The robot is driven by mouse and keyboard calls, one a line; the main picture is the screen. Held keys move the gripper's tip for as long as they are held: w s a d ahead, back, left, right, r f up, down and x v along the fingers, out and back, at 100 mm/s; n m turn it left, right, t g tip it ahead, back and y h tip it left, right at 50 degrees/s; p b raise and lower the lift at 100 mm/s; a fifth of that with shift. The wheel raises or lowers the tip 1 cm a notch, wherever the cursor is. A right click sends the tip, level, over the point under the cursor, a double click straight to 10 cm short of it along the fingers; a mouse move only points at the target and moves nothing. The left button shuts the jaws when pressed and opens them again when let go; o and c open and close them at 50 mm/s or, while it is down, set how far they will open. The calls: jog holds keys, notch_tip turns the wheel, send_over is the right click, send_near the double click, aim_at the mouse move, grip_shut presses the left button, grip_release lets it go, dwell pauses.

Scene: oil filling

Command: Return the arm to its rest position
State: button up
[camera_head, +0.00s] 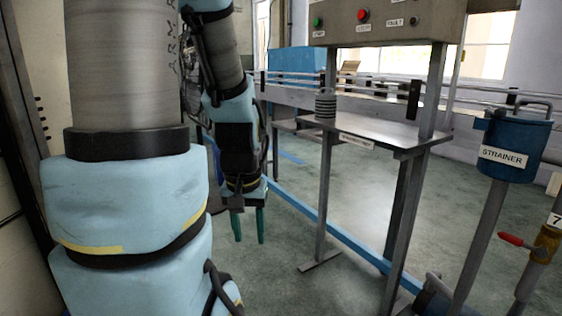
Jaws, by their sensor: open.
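My arm fills the left of the head view, with light blue covers and grey links. My gripper (249,226) hangs down from the arm's far end, left of the metal stand. Its two green fingers point at the floor and are apart, with nothing between them. The gripper is clear of the stand and above the floor.
A metal stand with a shelf (375,133) holds a dark ribbed stack (325,104). Above it is a control panel (385,22) with buttons. A blue strainer (512,147) and a red-handled valve (545,244) stand at right. A blue rail (330,232) crosses the floor; open floor lies behind.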

notch_tip(320, 180, up, 19)
jog(key=p, duration=1.6)
jog(key=shift+f, duration=0.1)
